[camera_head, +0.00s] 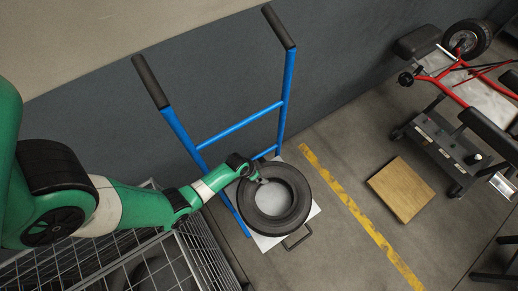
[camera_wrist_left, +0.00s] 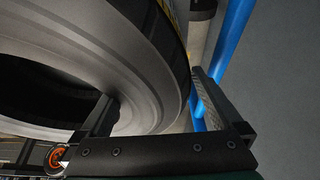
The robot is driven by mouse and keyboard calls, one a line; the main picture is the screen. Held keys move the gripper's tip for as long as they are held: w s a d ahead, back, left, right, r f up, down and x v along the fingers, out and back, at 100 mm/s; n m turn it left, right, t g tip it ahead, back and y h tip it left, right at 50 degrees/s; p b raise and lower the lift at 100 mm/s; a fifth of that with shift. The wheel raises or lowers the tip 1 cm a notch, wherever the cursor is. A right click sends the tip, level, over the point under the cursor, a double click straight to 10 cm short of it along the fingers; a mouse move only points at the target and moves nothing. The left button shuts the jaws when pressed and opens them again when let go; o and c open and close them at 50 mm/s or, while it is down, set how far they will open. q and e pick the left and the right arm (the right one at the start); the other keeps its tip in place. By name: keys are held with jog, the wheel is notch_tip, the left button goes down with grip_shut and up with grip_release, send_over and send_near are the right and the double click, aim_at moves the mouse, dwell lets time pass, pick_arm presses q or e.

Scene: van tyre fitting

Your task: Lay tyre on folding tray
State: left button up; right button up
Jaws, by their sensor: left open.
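The black tyre (camera_head: 299,186) lies flat on the pale folding tray (camera_head: 314,209) of the blue hand truck in the head view. The tray shows through the tyre's hole and around its rim. My left gripper (camera_head: 256,174) is at the tyre's upper left edge. In the left wrist view the tyre (camera_wrist_left: 150,60) fills the upper left. The open fingers of the left gripper (camera_wrist_left: 155,95) straddle the tyre's wall, one on the hole side and one outside. Whether they touch it is unclear. My right gripper is in neither view.
The hand truck's blue frame (camera_head: 240,124) rises behind the tray, near the wall. A wire cage (camera_head: 205,250) stands left of the tray. A wooden board (camera_head: 401,190) lies on the floor at right, past a yellow line (camera_head: 352,207). A red-framed cart (camera_head: 450,90) stands upper right.

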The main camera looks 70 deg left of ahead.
pick_arm(q)
jog(key=p+v, duration=0.9)
jog(key=v, duration=0.2)
jog(key=shift+w, duration=0.15)
jog(key=shift+s+r+p, duration=0.35)
jog(key=shift+r+p, duration=0.15)
jog(key=shift+p, duration=0.2)
jog(key=shift+f, duration=0.1)
